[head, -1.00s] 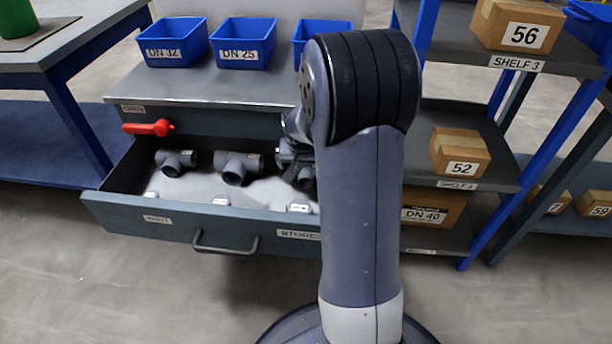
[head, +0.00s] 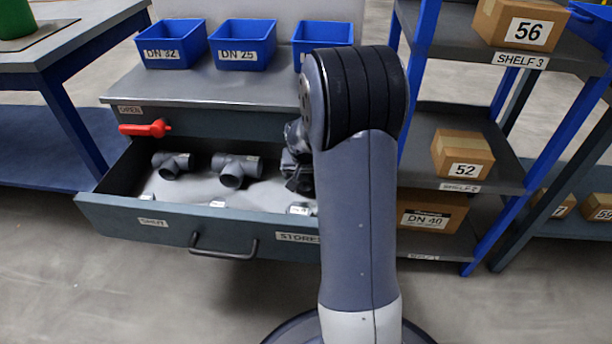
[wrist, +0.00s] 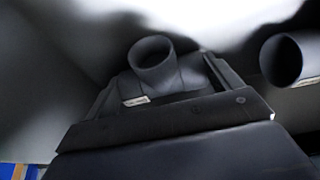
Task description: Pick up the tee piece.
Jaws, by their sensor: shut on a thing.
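Grey tee pieces lie in the open drawer (head: 150,222): a smaller one (head: 172,165) at the left and a larger one (head: 236,170) in the middle. My gripper (head: 298,160) is at the drawer's right end, mostly hidden behind my arm in the head view. In the wrist view my gripper (wrist: 165,95) is shut on a dark grey tee piece (wrist: 155,62), whose round open branch points toward the camera between the fingers. A second tee's open end (wrist: 284,60) shows at the right of the wrist view, apart from the gripper.
Blue bins (head: 243,45) stand on the cabinet top above the drawer. A red handle (head: 146,129) sticks out at the drawer's upper left. A shelf rack with boxes (head: 462,156) stands close on the right. The floor in front is clear.

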